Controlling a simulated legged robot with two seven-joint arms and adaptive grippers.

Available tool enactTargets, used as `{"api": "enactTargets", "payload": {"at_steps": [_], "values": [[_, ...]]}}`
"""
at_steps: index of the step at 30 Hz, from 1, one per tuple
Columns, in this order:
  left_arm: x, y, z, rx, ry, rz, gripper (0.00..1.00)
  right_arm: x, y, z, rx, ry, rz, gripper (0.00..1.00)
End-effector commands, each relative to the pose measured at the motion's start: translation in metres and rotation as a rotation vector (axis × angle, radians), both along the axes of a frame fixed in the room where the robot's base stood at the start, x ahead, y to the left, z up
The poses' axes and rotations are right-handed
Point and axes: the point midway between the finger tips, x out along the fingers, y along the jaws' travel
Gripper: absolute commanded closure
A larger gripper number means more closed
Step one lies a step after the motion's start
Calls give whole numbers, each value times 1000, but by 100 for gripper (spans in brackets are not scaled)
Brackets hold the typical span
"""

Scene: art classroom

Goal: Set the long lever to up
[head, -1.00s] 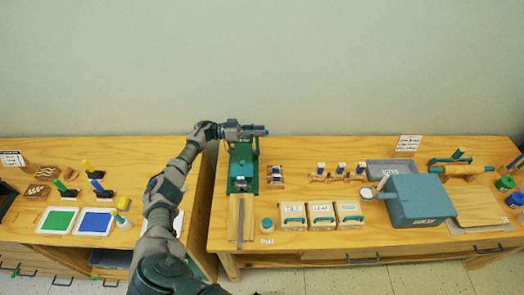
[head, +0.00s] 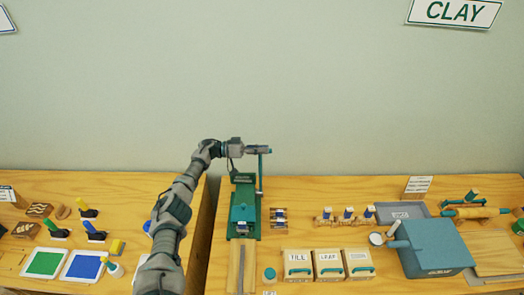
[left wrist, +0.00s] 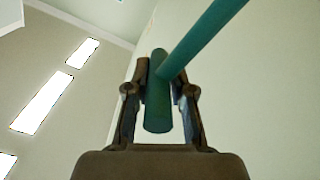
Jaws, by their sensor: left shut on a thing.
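The long lever (head: 260,172) is a thin rod with a teal cross handle, on the right side of the green press (head: 243,208). It stands about upright, with its top above the press. My left gripper (head: 260,150) is at the lever's top, reaching in from the left. In the left wrist view the teal handle (left wrist: 157,112) lies between the two fingers (left wrist: 160,105), which are shut on it. The teal rod (left wrist: 205,38) runs off to the upper right there. My right gripper is not in view.
A wooden board (head: 236,268) lies in front of the press. A small rack (head: 279,218) stands just right of it. Labelled boxes (head: 297,265) and a large teal box (head: 437,246) are farther right. A gap separates the two tables. The wall behind is bare near the arm.

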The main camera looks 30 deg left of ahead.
Motion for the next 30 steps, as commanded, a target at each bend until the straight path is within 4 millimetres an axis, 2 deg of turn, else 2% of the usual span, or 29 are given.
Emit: {"api": "enactTargets", "payload": {"at_steps": [1,4,5,8,9,20,23,26,30], "values": [[-2,1,-14,17,25,5,100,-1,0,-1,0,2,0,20],[-2,2,-14,17,25,5,100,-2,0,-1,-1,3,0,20],[-2,2,-14,17,24,5,73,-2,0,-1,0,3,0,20],[-2,1,-13,15,21,5,48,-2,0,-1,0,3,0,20],[-1,1,-12,14,19,3,45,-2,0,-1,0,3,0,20],[-1,-1,-6,11,11,1,45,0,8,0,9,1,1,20],[-1,-1,-5,12,10,1,45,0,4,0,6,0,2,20],[-5,6,-5,12,9,3,45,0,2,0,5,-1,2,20],[-16,28,-6,10,10,5,45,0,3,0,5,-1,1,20]]}}
